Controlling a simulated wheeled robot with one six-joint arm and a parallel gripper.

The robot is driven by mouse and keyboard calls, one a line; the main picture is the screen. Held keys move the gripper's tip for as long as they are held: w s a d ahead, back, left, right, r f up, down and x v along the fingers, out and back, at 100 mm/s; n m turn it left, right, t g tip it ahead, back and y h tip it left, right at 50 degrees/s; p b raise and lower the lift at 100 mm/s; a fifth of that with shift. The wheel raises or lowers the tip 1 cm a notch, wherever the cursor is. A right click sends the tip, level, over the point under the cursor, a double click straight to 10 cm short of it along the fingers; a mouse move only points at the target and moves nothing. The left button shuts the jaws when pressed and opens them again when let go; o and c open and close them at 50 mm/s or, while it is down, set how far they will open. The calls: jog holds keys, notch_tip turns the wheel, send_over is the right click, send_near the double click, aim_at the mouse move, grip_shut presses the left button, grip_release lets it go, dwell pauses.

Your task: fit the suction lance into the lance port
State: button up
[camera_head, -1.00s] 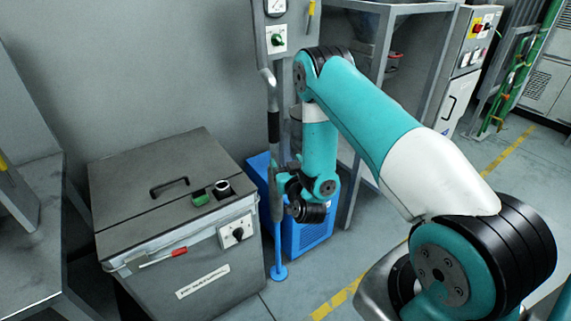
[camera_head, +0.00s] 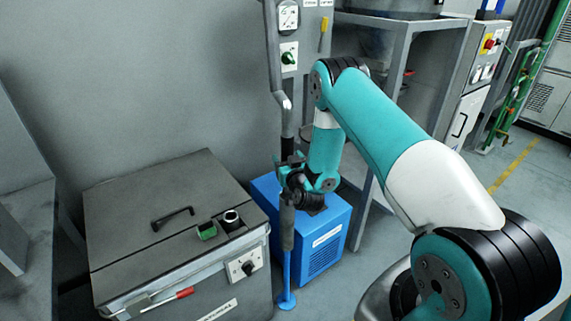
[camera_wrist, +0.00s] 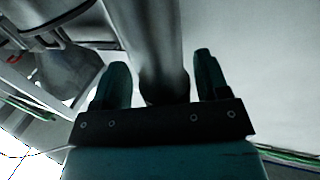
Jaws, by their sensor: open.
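The suction lance (camera_head: 287,228) stands upright as a slim pole beside the grey cabinet, with a bent metal tube above, dark sections and a blue stand with a round foot below. My gripper (camera_head: 284,164) is open at the lance's dark middle part. In the wrist view the lance (camera_wrist: 160,50) runs between the two spread fingers of my gripper (camera_wrist: 158,78); I cannot tell whether either finger touches it. The lance port (camera_head: 232,217) is a dark round opening with a pale rim on the cabinet top, left of my gripper, beside a green block (camera_head: 206,231).
A blue box unit (camera_head: 325,245) stands close behind the lance. A metal frame (camera_head: 372,215) stands to the right.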

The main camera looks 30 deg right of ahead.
jog(key=shift+w+a, duration=0.15)
jog(key=shift+w, duration=0.05)
jog(key=shift+a, duration=0.1)
jog(key=shift+c, duration=0.7)
jog(key=shift+r, duration=0.1)
grip_shut()
notch_tip(320, 180, up, 31)
jog(key=p, duration=2.7)
jog(key=shift+w+a, duration=0.1)
